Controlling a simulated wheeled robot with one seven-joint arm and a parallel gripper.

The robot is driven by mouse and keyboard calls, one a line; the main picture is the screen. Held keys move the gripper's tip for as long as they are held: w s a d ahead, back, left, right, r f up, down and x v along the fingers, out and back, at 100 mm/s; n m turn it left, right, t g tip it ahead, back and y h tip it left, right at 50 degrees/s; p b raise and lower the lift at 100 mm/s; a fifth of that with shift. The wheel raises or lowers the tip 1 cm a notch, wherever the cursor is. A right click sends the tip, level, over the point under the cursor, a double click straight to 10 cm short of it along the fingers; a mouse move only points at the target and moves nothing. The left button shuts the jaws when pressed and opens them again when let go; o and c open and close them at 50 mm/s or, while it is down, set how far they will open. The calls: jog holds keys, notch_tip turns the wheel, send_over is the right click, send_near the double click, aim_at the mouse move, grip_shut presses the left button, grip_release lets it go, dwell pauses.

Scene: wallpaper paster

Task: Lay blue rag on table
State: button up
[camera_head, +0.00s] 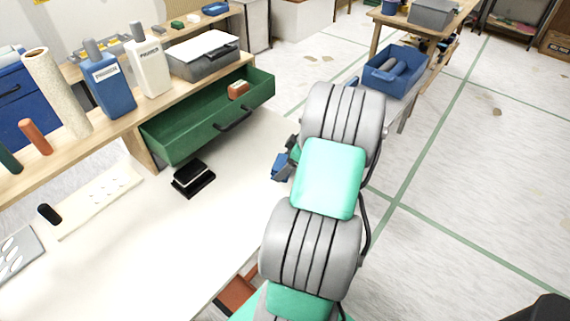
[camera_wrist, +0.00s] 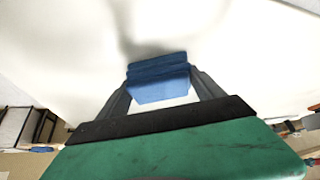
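The blue rag (camera_wrist: 158,72) is a small folded blue piece between the two fingers of my gripper (camera_wrist: 160,84) in the wrist view. The fingers touch it from both sides. In the head view the rag (camera_head: 280,168) shows as a small blue patch beside my gripper (camera_head: 287,160), partly hidden by my arm. The white table (camera_head: 215,225) lies below and to the left, and its pale top fills much of the wrist view. I cannot tell whether the rag touches the table.
A black block (camera_head: 193,178) lies on the table before an open green drawer (camera_head: 190,130) holding an orange-brown item. A shelf above carries a blue bottle (camera_head: 110,88), a white bottle (camera_head: 150,68) and a paper roll (camera_head: 58,95). The table's middle is clear. A blue bin (camera_head: 393,75) stands behind my arm.

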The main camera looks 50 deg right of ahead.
jog(key=o, duration=0.4)
jog(key=shift+o, duration=0.2)
jog(key=shift+r, duration=0.1)
jog(key=shift+s+r, duration=0.1)
jog(key=shift+r, duration=0.15)
jog(key=v, duration=1.1)
jog(key=w+a+r+m+g, duration=0.15)
jog(key=w+a, duration=0.25)
jog(key=a, duration=0.5)
jog(key=w+a+r, duration=0.2)
jog(key=w+a, duration=0.1)
jog(key=a, duration=0.6)
jog(key=s+a+m+h, duration=0.1)
jog(key=s+a, duration=0.3)
jog(key=a, duration=0.5)
jog(key=s+a+m+h, duration=0.1)
jog(key=s+a, duration=0.4)
jog(key=a, duration=0.5)
jog(key=shift+f+m+g+h, duration=0.4)
jog(key=shift+f+m+g, duration=0.05)
jog(key=shift+m, duration=0.4)
